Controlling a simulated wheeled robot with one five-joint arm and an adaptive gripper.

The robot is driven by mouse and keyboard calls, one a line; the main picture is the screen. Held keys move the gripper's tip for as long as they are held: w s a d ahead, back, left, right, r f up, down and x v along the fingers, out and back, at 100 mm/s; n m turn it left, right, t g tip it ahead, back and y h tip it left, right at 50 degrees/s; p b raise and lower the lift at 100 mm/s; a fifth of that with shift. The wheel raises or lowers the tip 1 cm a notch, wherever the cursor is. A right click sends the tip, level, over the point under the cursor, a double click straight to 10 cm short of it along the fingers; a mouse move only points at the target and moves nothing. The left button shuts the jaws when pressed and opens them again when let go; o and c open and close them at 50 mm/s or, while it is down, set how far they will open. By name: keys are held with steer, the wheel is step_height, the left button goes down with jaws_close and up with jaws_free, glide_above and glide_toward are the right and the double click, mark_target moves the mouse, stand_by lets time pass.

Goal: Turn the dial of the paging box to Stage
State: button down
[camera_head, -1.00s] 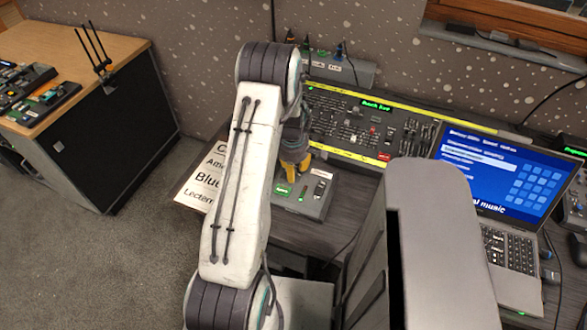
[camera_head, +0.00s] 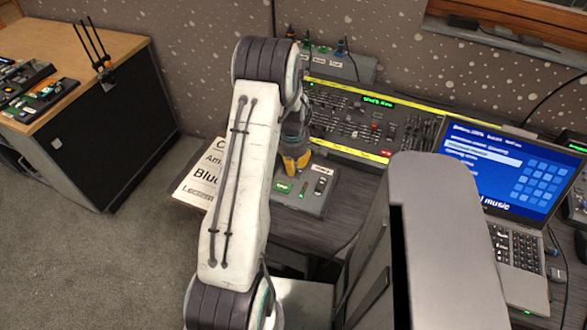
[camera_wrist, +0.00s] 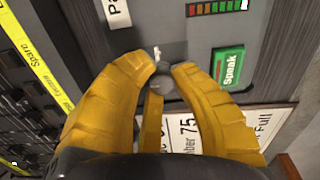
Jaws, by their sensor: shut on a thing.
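The paging box (camera_head: 312,204) is a grey box on the desk, with a green lit Speak button (camera_head: 283,187). In the wrist view its grey face (camera_wrist: 205,28) fills the upper middle, and the Speak button (camera_wrist: 229,68) lies right of my gripper. The dial (camera_wrist: 168,80) is a small grey knob with a pale mark near its edge. My gripper (camera_wrist: 163,74) has its yellow fingers shut on the dial, one on each side. In the head view my gripper (camera_head: 297,163) is over the back of the box, and the dial is hidden there. Its position labels are not readable.
A long mixing desk (camera_head: 365,125) with yellow edges stands close behind the box. A laptop (camera_head: 500,175) is at the right. A printed sheet (camera_head: 200,180) lies left of the box, partly behind my arm. A wooden-topped cabinet (camera_head: 110,130) stands at the far left.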

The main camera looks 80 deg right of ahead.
steer(key=shift+a+f+m+b, duration=0.15)
steer(key=shift+m+b, duration=0.35)
steer(key=shift+b, duration=0.35)
steer(key=c, duration=1.4)
jaws_free()
steer(key=shift+s, duration=0.15)
steer(key=shift+o, duration=0.2)
steer(key=shift+r, duration=0.2)
steer(key=shift+r, duration=0.3)
step_height(320, 180, up, 11)
steer(key=shift+a, duration=0.35)
